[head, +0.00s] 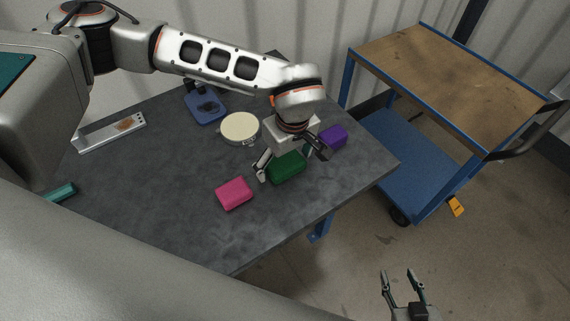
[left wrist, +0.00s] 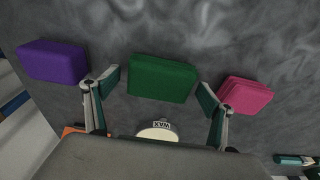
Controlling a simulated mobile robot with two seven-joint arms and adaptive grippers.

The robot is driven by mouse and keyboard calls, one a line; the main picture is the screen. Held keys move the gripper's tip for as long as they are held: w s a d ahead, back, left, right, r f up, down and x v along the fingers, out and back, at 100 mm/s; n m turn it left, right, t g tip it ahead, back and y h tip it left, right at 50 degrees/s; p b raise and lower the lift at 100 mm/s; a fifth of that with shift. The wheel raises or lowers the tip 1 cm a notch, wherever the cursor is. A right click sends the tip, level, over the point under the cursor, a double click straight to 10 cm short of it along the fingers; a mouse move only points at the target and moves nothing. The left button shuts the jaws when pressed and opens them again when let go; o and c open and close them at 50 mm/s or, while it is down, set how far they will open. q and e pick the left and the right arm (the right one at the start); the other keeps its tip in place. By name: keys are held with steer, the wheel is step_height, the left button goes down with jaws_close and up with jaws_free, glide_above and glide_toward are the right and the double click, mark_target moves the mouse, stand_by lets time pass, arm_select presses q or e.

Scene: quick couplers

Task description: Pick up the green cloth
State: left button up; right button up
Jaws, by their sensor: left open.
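The green cloth (head: 286,168) is a folded pad lying flat on the dark grey table (head: 160,190). My left gripper (head: 291,160) is over it, its fingers spread on either side. In the left wrist view the green cloth (left wrist: 162,79) shows between and ahead of the two open fingertips (left wrist: 158,90), with nothing held. I cannot tell how high the fingers are above the table. My right gripper (head: 403,283) is low at the right in the head view, away from the table, its two fingers apart and empty.
A purple cloth (head: 332,138) and a pink cloth (head: 234,193) flank the green one. A round wax tin (head: 240,127), a blue item (head: 205,107) and a metal tray (head: 110,132) lie farther left. A blue cart (head: 440,80) stands right of the table.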

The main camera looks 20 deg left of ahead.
mark_target(285, 161)
arm_select(q)
steer(key=c, duration=0.9)
steer(key=shift+c, duration=1)
arm_select(e)
steer(key=shift+f, duration=0.1)
arm_select(q)
step_height(285, 161, up, 20)
steer(key=p, duration=0.2)
arm_select(e)
steer(key=shift+s+a+r, duration=0.2)
steer(key=shift+a+r, duration=0.05)
steer(key=shift+r, duration=0.35)
steer(key=shift+w, duration=0.1)
